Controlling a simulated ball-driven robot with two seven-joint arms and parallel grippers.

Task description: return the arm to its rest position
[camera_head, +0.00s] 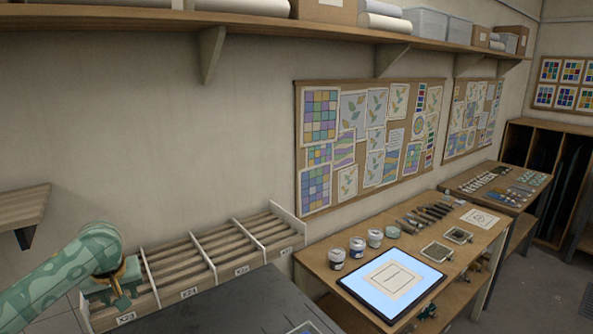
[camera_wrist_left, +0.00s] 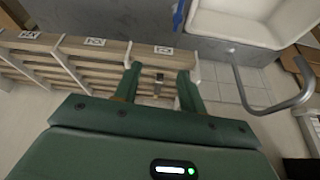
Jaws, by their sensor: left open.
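My left arm, patterned in green, comes in from the left in the head view. Its gripper (camera_head: 122,290) hangs over the left end of a slatted wooden rack (camera_head: 240,247). In the wrist view the two fingers of my left gripper (camera_wrist_left: 158,82) stand apart with nothing between them. The rack (camera_wrist_left: 95,68), with its label plates, shows behind and beyond the fingers. My right gripper does not show in either view.
A dark worktop (camera_head: 225,308) lies right of the rack. A wooden table (camera_head: 462,243) holds a lit panel (camera_head: 365,268), jars (camera_head: 357,247) and tools. A small wall shelf (camera_head: 22,207) is near my left arm. The wrist view shows a white basin (camera_wrist_left: 235,25) and a grey curved bar (camera_wrist_left: 285,105).

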